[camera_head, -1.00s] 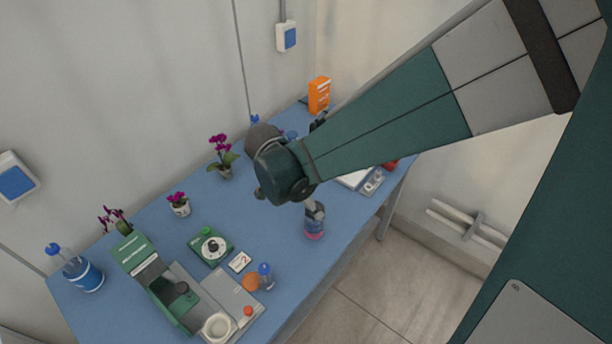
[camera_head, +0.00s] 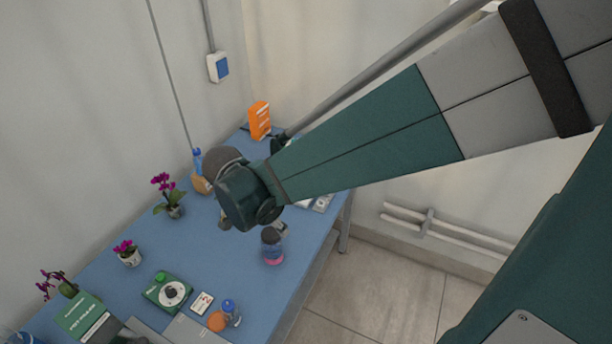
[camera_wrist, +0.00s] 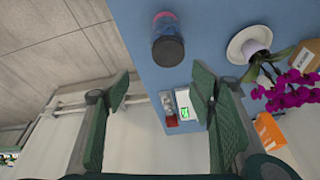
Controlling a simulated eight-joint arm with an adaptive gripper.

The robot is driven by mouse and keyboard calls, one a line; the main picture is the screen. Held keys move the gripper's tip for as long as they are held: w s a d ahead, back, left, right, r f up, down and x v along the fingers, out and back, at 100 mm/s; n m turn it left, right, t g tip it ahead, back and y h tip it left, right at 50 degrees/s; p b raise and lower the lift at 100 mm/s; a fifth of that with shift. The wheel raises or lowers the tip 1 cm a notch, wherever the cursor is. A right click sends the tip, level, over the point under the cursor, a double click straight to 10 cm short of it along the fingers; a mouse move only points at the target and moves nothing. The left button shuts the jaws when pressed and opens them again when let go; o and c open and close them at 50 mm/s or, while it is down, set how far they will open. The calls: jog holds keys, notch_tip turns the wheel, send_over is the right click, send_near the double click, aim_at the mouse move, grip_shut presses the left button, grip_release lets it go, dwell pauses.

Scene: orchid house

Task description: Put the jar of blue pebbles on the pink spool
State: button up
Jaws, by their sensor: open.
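The jar of blue pebbles (camera_head: 271,247), with a dark lid, stands upright near the table's front edge. The pink spool (camera_head: 273,262) shows directly under it, and the jar appears to rest on it. In the wrist view the jar's dark lid (camera_wrist: 168,51) faces me, with the pink rim of the spool (camera_wrist: 162,14) just past the jar. My gripper (camera_wrist: 160,82) is open and empty, its fingers spread wide and apart from the jar. In the head view my gripper is mostly hidden behind my own wrist.
A green dial device (camera_head: 167,291), a small card (camera_head: 202,303), an orange ball (camera_head: 217,321) and a blue-capped bottle (camera_head: 232,312) lie left of the jar. Potted orchids (camera_head: 170,195) line the back. An orange box (camera_head: 259,120) stands at the far end. The table around the jar is clear.

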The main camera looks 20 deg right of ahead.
jog(key=s+d+r+n+t+y, duration=0.3)
jog(key=s+d+r+n+t, duration=0.2)
jog(key=s+d+r+n, duration=0.6)
jog(key=shift+s+d+r+n, duration=0.4)
jog(key=shift+s+d+r, duration=0.35)
jog(key=shift+r, duration=0.7)
